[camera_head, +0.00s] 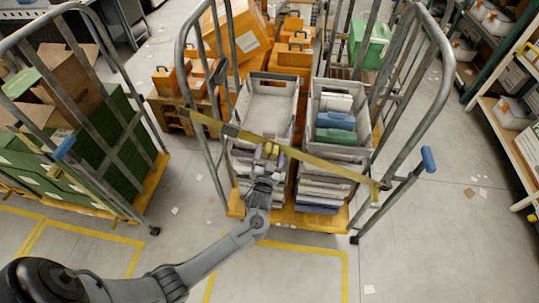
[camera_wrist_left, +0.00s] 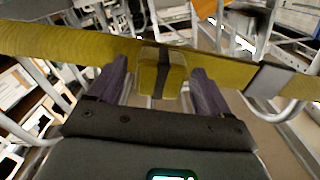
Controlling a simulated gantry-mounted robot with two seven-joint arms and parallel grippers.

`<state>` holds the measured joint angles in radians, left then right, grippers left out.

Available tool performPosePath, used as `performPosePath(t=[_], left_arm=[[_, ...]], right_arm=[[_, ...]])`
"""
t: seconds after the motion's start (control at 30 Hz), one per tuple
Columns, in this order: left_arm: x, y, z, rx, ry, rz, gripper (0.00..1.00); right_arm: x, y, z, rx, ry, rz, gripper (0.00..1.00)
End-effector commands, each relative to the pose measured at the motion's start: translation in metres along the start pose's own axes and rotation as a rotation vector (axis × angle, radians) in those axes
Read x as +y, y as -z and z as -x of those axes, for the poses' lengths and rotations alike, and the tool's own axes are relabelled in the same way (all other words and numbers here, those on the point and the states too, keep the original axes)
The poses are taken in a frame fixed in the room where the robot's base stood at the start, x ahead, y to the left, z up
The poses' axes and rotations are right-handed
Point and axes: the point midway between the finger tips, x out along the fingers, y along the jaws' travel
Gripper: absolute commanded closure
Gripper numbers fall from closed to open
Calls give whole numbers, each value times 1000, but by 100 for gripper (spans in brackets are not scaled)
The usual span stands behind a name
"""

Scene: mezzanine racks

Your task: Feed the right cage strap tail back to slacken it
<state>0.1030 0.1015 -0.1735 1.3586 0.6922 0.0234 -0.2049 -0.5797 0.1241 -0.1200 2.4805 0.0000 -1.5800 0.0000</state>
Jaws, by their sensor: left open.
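The right cage (camera_head: 216,160) stands in the middle of the head view. A yellow strap (camera_head: 325,170) slopes across its open front, from the left post down to the right post. A yellow folded bundle with a black band (camera_wrist_left: 170,75), perhaps the strap tail, sits at the strap. My left gripper (camera_head: 267,160) is open, its purple fingers on either side of the bundle with small gaps. My right gripper is not in view.
Grey crates (camera_head: 268,84) and stacked items fill the right cage. Another cage with green boxes (camera_head: 118,140) stands at left, orange cases (camera_head: 290,58) behind, shelving (camera_head: 510,120) at right. The floor in front is clear except for paper scraps.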

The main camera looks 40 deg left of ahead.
Motion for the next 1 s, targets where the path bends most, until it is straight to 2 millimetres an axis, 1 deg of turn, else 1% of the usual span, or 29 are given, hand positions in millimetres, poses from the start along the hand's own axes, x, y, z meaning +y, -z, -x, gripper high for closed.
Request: performPosePath(t=[0.2, 0.7, 0.77, 0.83, 0.87, 1.0], left_arm=[[0, 0, 0, 0, 0, 0, 21], [0, 0, 0, 0, 1, 0, 97], [-1, 0, 0, 0, 1, 0, 97], [-8, 2, 0, -1, 3, -1, 97], [-13, 3, 0, -1, 4, -2, 97], [-46, 6, 0, -1, 8, -2, 97]], right_arm=[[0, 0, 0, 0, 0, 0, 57], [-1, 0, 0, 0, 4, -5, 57], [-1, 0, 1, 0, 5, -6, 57], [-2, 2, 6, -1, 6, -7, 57], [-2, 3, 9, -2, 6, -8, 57], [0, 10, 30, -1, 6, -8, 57]])
